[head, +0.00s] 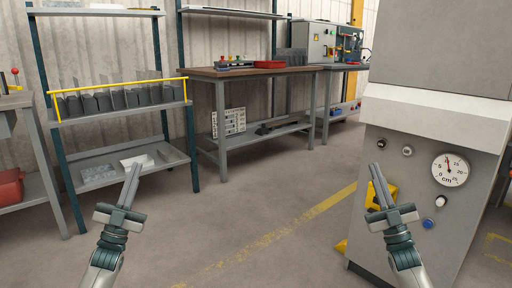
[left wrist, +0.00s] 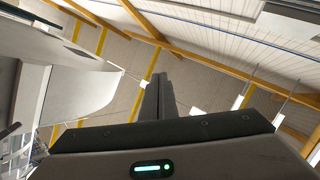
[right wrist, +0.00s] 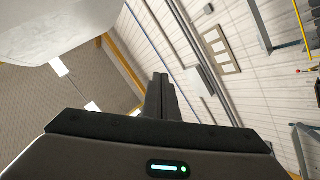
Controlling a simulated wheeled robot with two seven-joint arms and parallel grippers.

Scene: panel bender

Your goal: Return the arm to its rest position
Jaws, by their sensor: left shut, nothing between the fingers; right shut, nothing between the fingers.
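My left gripper (head: 132,182) is at the lower left of the head view, pointing up, with its fingers together and nothing between them. Its closed fingers also show in the left wrist view (left wrist: 158,92). My right gripper (head: 377,182) is at the lower right of the head view, in front of the grey machine, also pointing up with its fingers together and empty. Its closed fingers show in the right wrist view (right wrist: 161,95). Both arms are raised at similar height, and neither gripper visibly touches anything.
The grey panel machine (head: 400,225) with a dial (head: 450,170) and knobs stands close on the right. A shelf rack (head: 118,112) with dark bins stands at left. A workbench (head: 225,76) stands at the back. The floor (head: 240,225) between is clear.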

